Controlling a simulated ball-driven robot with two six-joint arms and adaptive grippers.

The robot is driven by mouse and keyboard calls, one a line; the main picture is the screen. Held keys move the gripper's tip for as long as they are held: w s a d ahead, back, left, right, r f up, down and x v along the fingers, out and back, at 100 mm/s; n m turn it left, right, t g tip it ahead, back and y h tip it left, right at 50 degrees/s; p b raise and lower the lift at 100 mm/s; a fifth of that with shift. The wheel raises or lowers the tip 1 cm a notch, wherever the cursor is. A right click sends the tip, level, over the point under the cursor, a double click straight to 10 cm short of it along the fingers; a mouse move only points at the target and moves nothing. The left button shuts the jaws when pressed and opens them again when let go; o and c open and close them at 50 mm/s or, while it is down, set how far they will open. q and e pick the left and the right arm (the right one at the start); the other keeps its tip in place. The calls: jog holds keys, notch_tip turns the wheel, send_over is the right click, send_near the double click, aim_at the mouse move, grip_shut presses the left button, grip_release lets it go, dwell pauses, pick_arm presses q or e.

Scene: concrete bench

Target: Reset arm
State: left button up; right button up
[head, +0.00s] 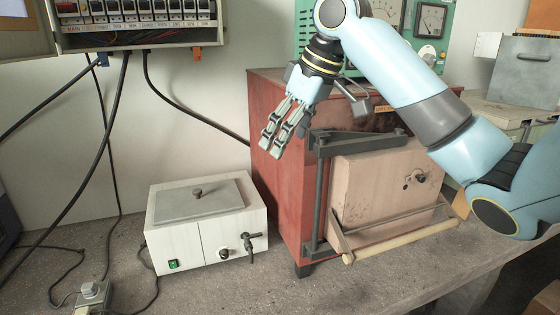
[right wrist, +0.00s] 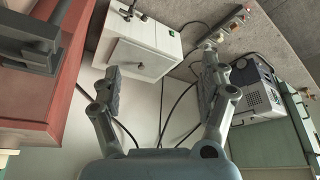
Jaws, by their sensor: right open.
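My right arm comes in from the right in the head view and reaches across in front of the red furnace. My right gripper (head: 275,140) hangs in the air by the furnace's upper left corner, fingers pointing down and to the left. In the right wrist view its two fingers (right wrist: 161,65) stand well apart with nothing between them. The red furnace (head: 275,185) stands on the bench with its pale door (head: 390,190) in a dark frame; the arm hides part of its top. My left gripper is not in view.
A white box with a grey lid (head: 200,198) stands left of the furnace; it also shows in the right wrist view (right wrist: 140,60). An open electrical panel (head: 140,22) with hanging cables is above. Green meters (head: 430,20) stand behind the arm. The front bench (head: 350,280) is clear.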

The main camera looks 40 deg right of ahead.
jog(key=shift+m, duration=0.3)
jog(key=shift+w+a+f, duration=0.1)
jog(key=shift+a+f, duration=0.25)
jog(key=shift+f, duration=0.4)
jog(key=shift+s+a+f, duration=0.1)
jog(key=shift+a+f, duration=0.2)
jog(key=shift+f, duration=0.45)
jog(key=shift+w+a+f, duration=0.1)
jog(key=shift+a+f, duration=0.25)
jog(key=shift+f, duration=0.4)
